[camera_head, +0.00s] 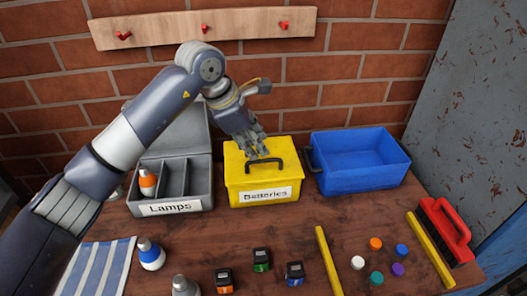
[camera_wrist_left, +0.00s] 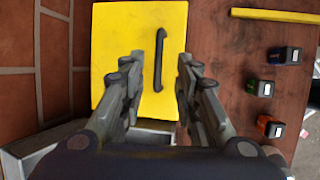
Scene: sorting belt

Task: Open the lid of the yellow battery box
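The yellow battery box (camera_head: 264,187) stands on the table between the grey lamps box and the blue bin, with a "Batteries" label on its front. Its lid (camera_wrist_left: 112,45) is shut and carries a black handle (camera_head: 264,164). My left gripper (camera_head: 253,151) is just above the lid, close behind the handle. In the left wrist view the handle (camera_wrist_left: 159,60) lies beyond the fingertips, between their lines, and the open fingers (camera_wrist_left: 160,62) are apart with nothing between them. I cannot tell whether a finger touches the lid. My right gripper is not in view.
The grey lamps box (camera_head: 178,190), lid up, stands left, and the blue bin (camera_head: 362,163) stands right. Several batteries (camera_head: 262,260), bulbs (camera_head: 151,253) and coloured caps (camera_head: 376,244) lie in front. A red brush (camera_head: 446,230) and yellow bars (camera_head: 328,260) lie right. A brick wall is behind.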

